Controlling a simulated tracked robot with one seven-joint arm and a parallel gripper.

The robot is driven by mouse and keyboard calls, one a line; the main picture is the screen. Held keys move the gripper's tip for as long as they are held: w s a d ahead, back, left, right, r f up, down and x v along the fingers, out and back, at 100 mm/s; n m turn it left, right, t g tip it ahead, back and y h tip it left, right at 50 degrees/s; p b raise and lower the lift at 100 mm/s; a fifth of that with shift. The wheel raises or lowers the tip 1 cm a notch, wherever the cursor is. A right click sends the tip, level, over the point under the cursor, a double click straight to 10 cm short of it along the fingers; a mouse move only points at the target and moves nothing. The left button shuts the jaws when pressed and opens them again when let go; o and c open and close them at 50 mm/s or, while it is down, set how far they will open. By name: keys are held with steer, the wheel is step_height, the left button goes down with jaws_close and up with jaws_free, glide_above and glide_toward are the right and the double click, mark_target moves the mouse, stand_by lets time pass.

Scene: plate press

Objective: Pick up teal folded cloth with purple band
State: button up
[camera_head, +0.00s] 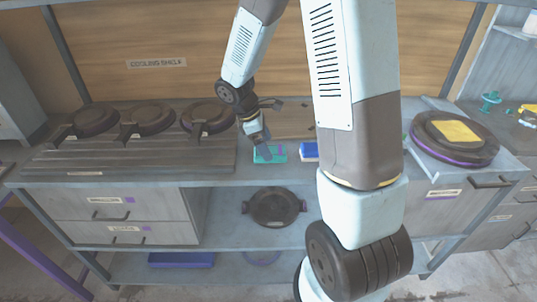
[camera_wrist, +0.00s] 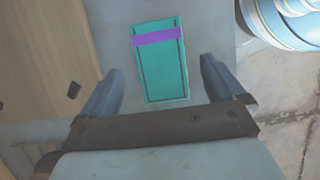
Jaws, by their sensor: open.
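The teal folded cloth with a purple band (camera_wrist: 162,70) lies flat on the grey worktop in the wrist view. It also shows in the head view (camera_head: 270,154), partly hidden by my gripper. My gripper (camera_wrist: 158,78) is open and empty, with one finger on each side of the cloth's lower part in the wrist view. In the head view my gripper (camera_head: 266,150) points down over the cloth. I cannot tell how high the fingertips are above the worktop.
A blue and white item (camera_head: 309,151) lies just right of the cloth. Several dark round plates (camera_head: 145,119) sit on the rack at left. A round plate with a yellow cloth (camera_head: 455,148) is at right. A wooden back panel (camera_head: 160,40) stands behind.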

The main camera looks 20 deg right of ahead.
steer(key=shift+x, duration=1.05)
steer(key=shift+f, duration=0.25)
steer(key=shift+c, duration=0.2)
steer(key=c, duration=1)
step_height(320, 180, up, 4)
steer(key=shift+s+r, duration=0.1)
steer(key=shift+s, duration=0.05)
steer(key=s+r, duration=0.9)
steer(key=s, duration=0.4)
steer(key=shift+s+r, duration=0.15)
steer(key=shift+s, duration=0.2)
